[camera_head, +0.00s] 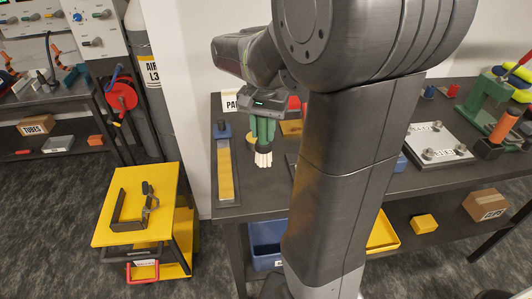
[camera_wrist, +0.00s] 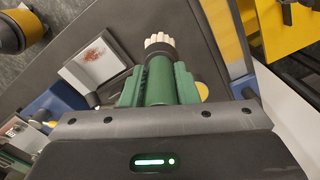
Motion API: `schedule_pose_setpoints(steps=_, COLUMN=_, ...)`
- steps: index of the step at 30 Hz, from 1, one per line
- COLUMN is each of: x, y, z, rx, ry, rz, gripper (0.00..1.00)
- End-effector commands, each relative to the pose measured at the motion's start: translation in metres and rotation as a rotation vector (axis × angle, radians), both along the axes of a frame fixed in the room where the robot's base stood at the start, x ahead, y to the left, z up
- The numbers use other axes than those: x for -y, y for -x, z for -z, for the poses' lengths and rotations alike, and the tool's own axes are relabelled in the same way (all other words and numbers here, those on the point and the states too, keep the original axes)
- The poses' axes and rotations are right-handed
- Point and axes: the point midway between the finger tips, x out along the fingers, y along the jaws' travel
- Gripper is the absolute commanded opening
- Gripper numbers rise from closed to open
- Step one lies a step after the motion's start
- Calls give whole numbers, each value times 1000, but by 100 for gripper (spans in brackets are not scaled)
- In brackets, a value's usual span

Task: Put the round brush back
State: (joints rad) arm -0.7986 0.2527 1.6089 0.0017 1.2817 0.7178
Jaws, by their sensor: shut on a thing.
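The round brush has a green handle and pale bristles. In the wrist view its green handle (camera_wrist: 159,82) lies between the two green fingers of my gripper (camera_wrist: 158,88), which are shut on it, and its bristles (camera_wrist: 160,42) point away from the wrist. In the head view the bristles (camera_head: 263,159) point down below my gripper (camera_head: 264,132), over the left part of the dark bench (camera_head: 262,196). I cannot tell whether the bristles touch the bench top. Most of the handle is hidden by the fingers. My arm column covers the middle of the bench.
A long yellow strip in a grey frame (camera_head: 226,172) lies left of the brush. A partly hidden label card (camera_head: 231,103) stands behind. A framed plate (camera_wrist: 97,62) shows in the wrist view. A green press (camera_head: 488,103) stands at right. A yellow cart (camera_head: 113,205) stands left.

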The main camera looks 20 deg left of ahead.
Motion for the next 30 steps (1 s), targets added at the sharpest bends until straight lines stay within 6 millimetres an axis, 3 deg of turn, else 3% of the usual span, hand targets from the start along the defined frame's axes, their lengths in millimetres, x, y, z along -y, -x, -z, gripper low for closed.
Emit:
schedule_pose_setpoints(steps=14, x=0, y=0, z=59, rx=-1, ry=2, rz=0, gripper=5)
schedule_pose_setpoints(steps=26, x=0, y=0, z=66, rx=1, ry=0, rz=1, gripper=5)
schedule_pose_setpoints(steps=27, x=0, y=0, z=66, rx=1, ry=0, rz=1, gripper=32)
schedule_pose_setpoints(steps=30, x=0, y=0, z=66, rx=1, ry=0, rz=1, gripper=49)
